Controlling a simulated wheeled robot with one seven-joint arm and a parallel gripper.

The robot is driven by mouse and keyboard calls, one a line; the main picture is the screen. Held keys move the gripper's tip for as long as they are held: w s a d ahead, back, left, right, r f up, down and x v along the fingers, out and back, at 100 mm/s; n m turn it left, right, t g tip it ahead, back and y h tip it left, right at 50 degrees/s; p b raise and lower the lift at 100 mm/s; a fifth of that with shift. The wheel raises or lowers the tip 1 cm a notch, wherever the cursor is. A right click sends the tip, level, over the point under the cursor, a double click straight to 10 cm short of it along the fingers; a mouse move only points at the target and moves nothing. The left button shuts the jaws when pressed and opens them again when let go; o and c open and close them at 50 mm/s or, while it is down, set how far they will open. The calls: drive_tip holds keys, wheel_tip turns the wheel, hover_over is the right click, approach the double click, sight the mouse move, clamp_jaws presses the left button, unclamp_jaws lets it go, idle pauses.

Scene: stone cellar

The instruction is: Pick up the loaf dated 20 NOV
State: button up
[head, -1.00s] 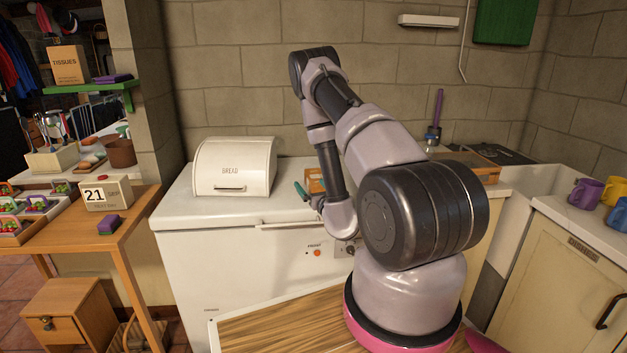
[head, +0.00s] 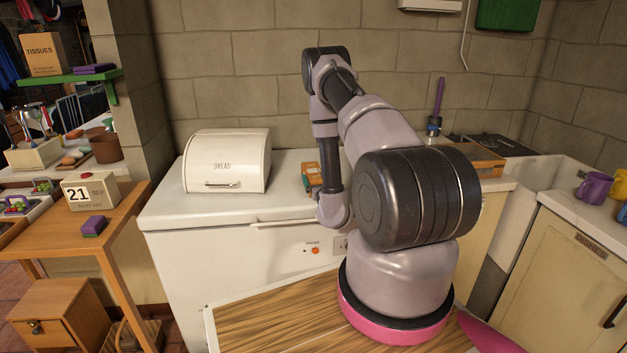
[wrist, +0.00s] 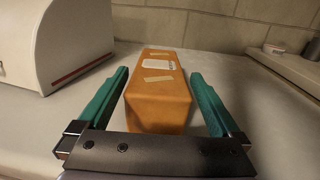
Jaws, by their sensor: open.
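A brown-orange, block-shaped loaf (wrist: 158,103) lies on the white worktop, lengthwise between my fingers in the wrist view. Pale labels sit on its top, but their writing is too small to read, so I cannot tell its date. My gripper (wrist: 160,74) is open, with one teal finger on each side of the loaf and a gap on both sides. In the head view, part of an orange-brown block (head: 310,178) shows beside my forearm, and the arm hides most of my gripper.
A white bread bin (head: 227,162), lid shut, stands left of the loaf on the white chest freezer (head: 180,205). A stone wall (head: 260,70) rises behind. A calendar block (head: 92,190) showing 21 stands on the wooden table at left.

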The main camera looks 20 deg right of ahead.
sight(315, 172)
drive_tip(key=shift+x, duration=2)
drive_tip(key=c, duration=1.3)
drive_tip(key=shift+r, duration=0.1)
